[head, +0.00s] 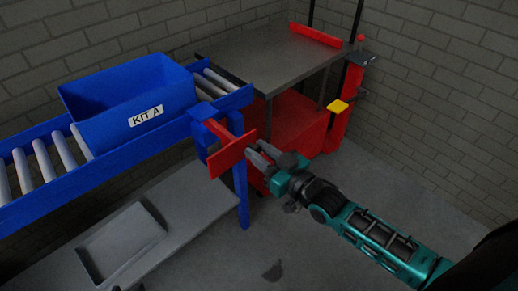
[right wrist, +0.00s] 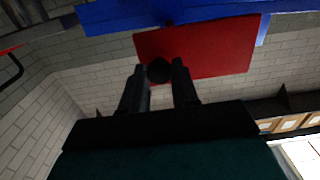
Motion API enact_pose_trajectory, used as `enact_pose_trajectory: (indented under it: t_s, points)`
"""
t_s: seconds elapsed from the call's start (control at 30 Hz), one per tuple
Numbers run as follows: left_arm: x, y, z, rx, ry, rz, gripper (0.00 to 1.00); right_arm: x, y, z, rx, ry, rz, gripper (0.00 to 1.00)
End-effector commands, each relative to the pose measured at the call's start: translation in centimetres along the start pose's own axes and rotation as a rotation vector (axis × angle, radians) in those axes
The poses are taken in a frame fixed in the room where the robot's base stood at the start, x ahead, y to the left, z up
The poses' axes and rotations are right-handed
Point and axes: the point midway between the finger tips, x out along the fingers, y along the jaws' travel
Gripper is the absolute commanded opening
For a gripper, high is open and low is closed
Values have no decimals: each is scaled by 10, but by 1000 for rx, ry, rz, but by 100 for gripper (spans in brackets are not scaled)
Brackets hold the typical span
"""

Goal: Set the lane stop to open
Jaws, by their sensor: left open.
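The lane stop is a red plate (head: 233,155) with a red arm, mounted under a blue bracket at the right end of the roller lane. The plate also fills the top of the right wrist view (right wrist: 215,48), with a round dark knob (right wrist: 158,71) in front of it. My right gripper (head: 259,157) is at the plate, its fingers on either side of the knob and apparently closed on it. The fingers (right wrist: 159,82) also show in the right wrist view. Only what look like the tips of my left gripper (head: 127,287) show at the bottom edge, away from the stop.
A blue bin marked KIT A (head: 150,115) stands on the rollers (head: 62,150) behind the stop. A red lift cart with a grey top (head: 285,57) stands at the lane's end. A grey shelf (head: 190,205) with a shallow tray (head: 122,240) lies below. The floor right of the cart is clear.

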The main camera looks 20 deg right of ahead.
Motion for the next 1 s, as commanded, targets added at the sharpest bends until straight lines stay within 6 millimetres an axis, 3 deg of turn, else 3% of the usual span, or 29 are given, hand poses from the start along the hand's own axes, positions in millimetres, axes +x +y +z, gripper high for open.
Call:
enact_pose_trajectory:
  t_s: [0.2, 0.57, 1.0]
  points:
    - [0, 2, -1, -1, 2, 3, 43, 0, 0, 0, 0, 0, 0, 50]
    - [-1, 4, -4, -3, 5, 7, 43, -7, 0, 0, 0, -1, 0, 50]
    - [-4, 0, -8, -1, 12, -1, 43, -87, 0, 1, 1, -5, 0, 50]
